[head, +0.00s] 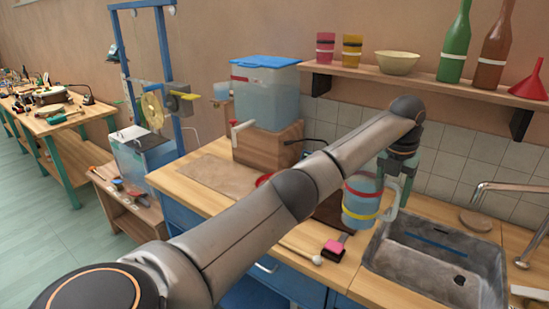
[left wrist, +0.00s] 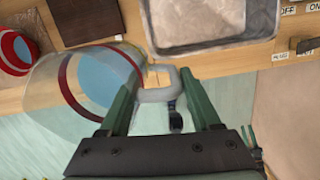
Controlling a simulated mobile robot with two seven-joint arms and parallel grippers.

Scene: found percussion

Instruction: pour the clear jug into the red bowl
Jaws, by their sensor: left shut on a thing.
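The clear jug (head: 360,203) has a red band and a yellow band and bluish liquid inside. It stands about upright beside the sink's left edge; I cannot tell if it touches the counter. In the left wrist view the jug (left wrist: 72,82) is at left. My left gripper (head: 392,166) is shut on its handle (head: 402,190); in the wrist view the fingers (left wrist: 163,100) sit either side of the handle. The red bowl (head: 262,180) lies on the counter, left of the jug, mostly hidden behind my arm; in the wrist view the bowl (left wrist: 13,55) is cut by the left edge.
A grey sink (head: 430,262) with a tap (head: 495,187) is at right. A pink sponge (head: 333,247) and a white-tipped stick (head: 300,252) lie at the counter's front. A lidded water tank (head: 266,95) stands on a wooden block behind. A shelf (head: 420,82) holds bottles and cups.

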